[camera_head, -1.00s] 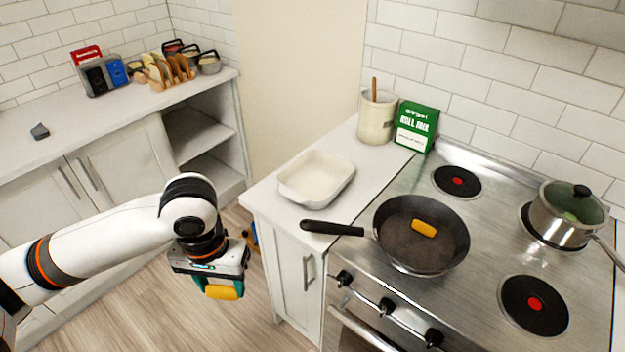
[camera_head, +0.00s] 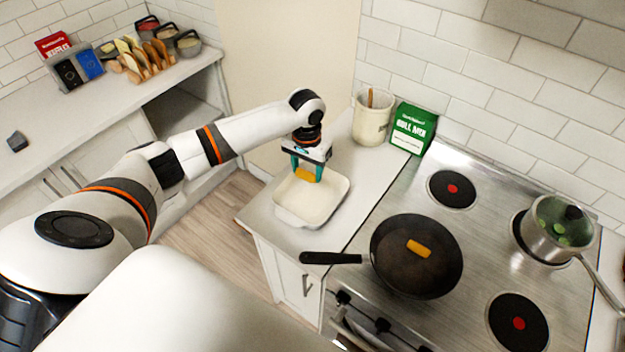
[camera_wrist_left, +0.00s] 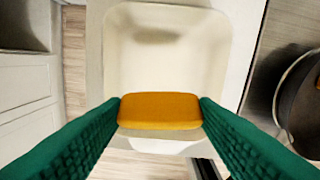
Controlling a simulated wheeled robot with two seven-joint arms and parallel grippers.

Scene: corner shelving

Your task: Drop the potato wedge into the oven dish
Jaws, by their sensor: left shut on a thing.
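My left gripper (camera_head: 306,172) is shut on an orange-yellow potato wedge (camera_head: 306,174). In the left wrist view the wedge (camera_wrist_left: 160,111) sits between the two green fingers, touching both. The white oven dish (camera_head: 318,212) stands on the counter beside the stove. The wedge is above the back part of the dish, and the dish looks empty. In the left wrist view the dish (camera_wrist_left: 190,60) lies below the wedge. My right gripper is not in view.
A black frying pan (camera_head: 400,272) with another yellow wedge (camera_head: 418,248) is on the stove, its handle pointing toward the dish. A utensil crock (camera_head: 371,122) and a green box (camera_head: 413,128) stand behind the dish. A pot (camera_head: 546,243) is at the right.

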